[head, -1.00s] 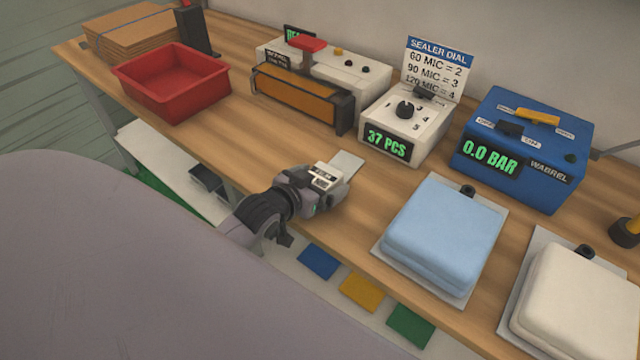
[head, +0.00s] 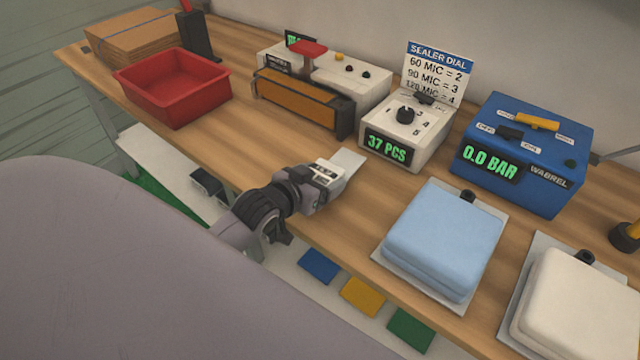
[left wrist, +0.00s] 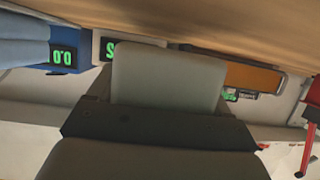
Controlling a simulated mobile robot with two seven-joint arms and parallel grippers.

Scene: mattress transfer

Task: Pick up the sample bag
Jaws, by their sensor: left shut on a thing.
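The sample bag, a small flat pale grey sheet (head: 349,161), sticks out from the tip of my left gripper (head: 333,176) above the front part of the wooden bench in the head view. My left gripper is shut on it. The bag also shows in the left wrist view (left wrist: 168,80) as a pale panel standing out from the dark jaws. The end inside the jaws is hidden. I cannot tell how high the bag is above the bench. My right gripper is not in view.
The bench (head: 240,130) holds a red tray (head: 172,102), an orange-fronted sealer (head: 297,98), a white dial box (head: 405,128) reading 37 PCS, a blue box (head: 535,140) reading 0.0 BAR, a blue pad (head: 445,232) and a white pad (head: 585,295). Coloured patches (head: 362,297) lie below the front edge.

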